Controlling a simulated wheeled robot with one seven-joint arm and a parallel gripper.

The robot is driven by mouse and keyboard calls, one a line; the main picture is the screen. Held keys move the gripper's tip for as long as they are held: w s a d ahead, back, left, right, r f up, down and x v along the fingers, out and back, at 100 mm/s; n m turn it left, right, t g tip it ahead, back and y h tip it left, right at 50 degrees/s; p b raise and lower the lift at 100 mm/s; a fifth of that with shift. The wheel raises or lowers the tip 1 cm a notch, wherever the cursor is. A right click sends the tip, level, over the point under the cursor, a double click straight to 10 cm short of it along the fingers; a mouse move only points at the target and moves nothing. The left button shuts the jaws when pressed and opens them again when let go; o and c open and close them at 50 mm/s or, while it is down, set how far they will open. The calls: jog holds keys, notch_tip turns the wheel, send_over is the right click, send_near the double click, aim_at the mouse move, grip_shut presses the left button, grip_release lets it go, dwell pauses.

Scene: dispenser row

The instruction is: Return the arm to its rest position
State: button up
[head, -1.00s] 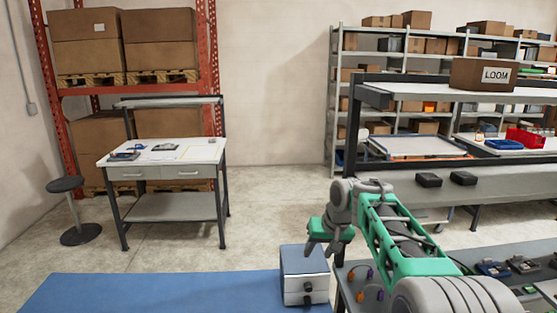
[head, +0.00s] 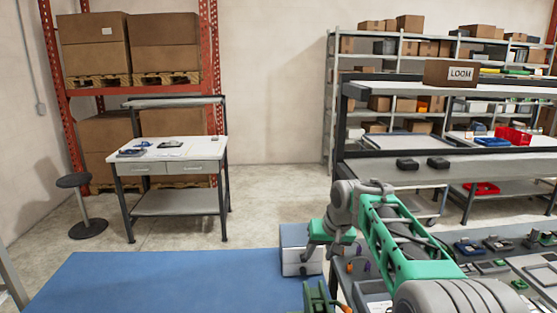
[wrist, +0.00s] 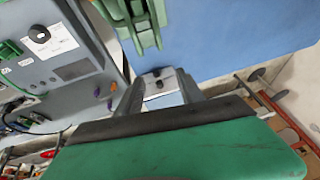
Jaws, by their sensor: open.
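My arm in green and grey reaches forward from the lower right of the head view. My gripper (head: 320,254) hangs at its end, pointing down, with its jaws apart. In the head view it overlaps a small grey-and-white box (head: 289,262) with dark knobs on its front. In the wrist view the two grey fingers of my gripper (wrist: 161,88) are spread. The box (wrist: 160,78) shows between and beyond them, with a visible gap and nothing held. Whether the fingers touch the box cannot be told.
A blue surface (head: 170,285) spreads left of the box. A bench with small devices (head: 468,248) lies to the right of my arm. A green part (head: 318,298) stands at the bottom edge. A white workbench (head: 175,150), stool (head: 74,182) and shelves are farther back. Floor between is clear.

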jog(key=s+d+f+g+h, duration=0.1)
jog(key=s+f, duration=0.2)
jog(key=s, duration=0.7)
jog(key=s+d+f+g, duration=0.1)
jog(key=s+f, duration=0.2)
jog(key=s, duration=0.7)
jog(key=s+d+f+h, duration=0.1)
jog(key=s+f, duration=0.2)
jog(key=s, duration=0.7)
notch_tip(320, 180, down, 6)
jog(key=w+t+b, duration=0.1)
jog(key=b, duration=0.9)
jog(key=shift+w+d+f+m, duration=0.15)
jog(key=shift+d+f+m, duration=0.15)
jog(key=shift+d, duration=0.1)
